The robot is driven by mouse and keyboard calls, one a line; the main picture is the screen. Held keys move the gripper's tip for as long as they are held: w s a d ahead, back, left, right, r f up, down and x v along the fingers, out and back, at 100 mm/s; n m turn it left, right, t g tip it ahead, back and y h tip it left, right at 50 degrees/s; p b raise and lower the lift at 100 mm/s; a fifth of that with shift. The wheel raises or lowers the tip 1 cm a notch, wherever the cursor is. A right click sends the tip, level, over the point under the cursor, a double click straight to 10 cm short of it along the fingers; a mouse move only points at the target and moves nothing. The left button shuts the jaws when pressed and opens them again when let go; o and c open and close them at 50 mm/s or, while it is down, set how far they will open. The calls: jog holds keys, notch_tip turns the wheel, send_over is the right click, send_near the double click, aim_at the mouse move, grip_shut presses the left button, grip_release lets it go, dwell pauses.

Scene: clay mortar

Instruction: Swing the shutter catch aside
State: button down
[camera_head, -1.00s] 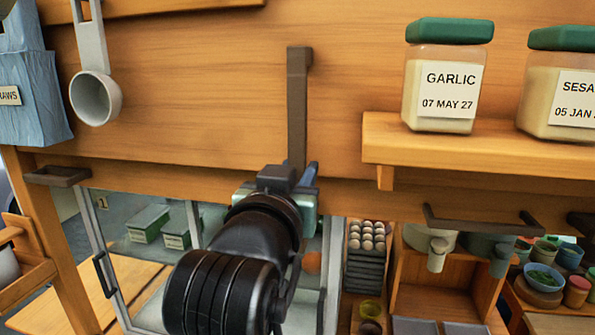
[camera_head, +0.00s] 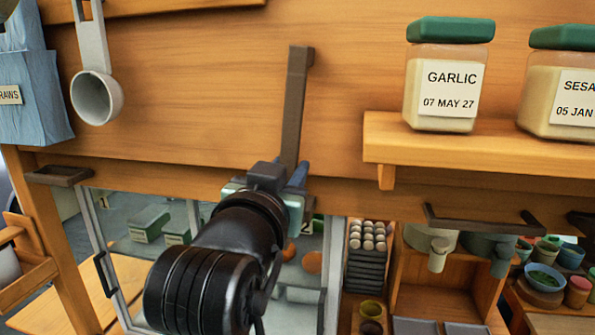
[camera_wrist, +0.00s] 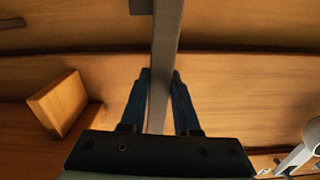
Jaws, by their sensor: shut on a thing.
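The shutter catch (camera_head: 296,105) is a long dark bar on the wooden panel, with a short hooked end at its top. It leans slightly, its lower end a little left of its top. My gripper (camera_head: 296,176) is shut on the lower part of the catch, its blue fingers on either side. In the wrist view the catch (camera_wrist: 164,55) runs between the two fingers of my gripper (camera_wrist: 160,85). The catch's lowest end is hidden behind my gripper in the head view.
A shelf (camera_head: 470,145) with a garlic jar (camera_head: 443,90) and another jar juts out at the right. A dark handle bar (camera_head: 480,222) sits below the shelf. Glass doors (camera_head: 150,225) lie beneath.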

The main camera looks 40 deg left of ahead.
jog(key=shift+s+a+r+m, duration=0.2)
jog(key=shift+s+a+m, duration=0.2)
jog(key=shift+a+m, duration=0.25)
jog(key=shift+s+a+r+m, duration=0.25)
jog(key=shift+s+a+m, duration=0.1)
jog(key=shift+a+m, duration=0.3)
jog(key=shift+s+a+r+m, duration=0.2)
jog(key=shift+s+a+m, duration=0.2)
jog(key=shift+a+m, duration=0.25)
jog(key=shift+d, duration=0.1)
jog(key=c, duration=0.6)
grip_release()
jog(key=shift+c, duration=0.2)
jog(key=shift+s, duration=0.1)
jog(key=b, duration=0.6)
send_near(266, 150)
jog(key=v, duration=0.7)
jog(key=shift+s+d, duration=0.1)
jog(key=shift+d, duration=0.05)
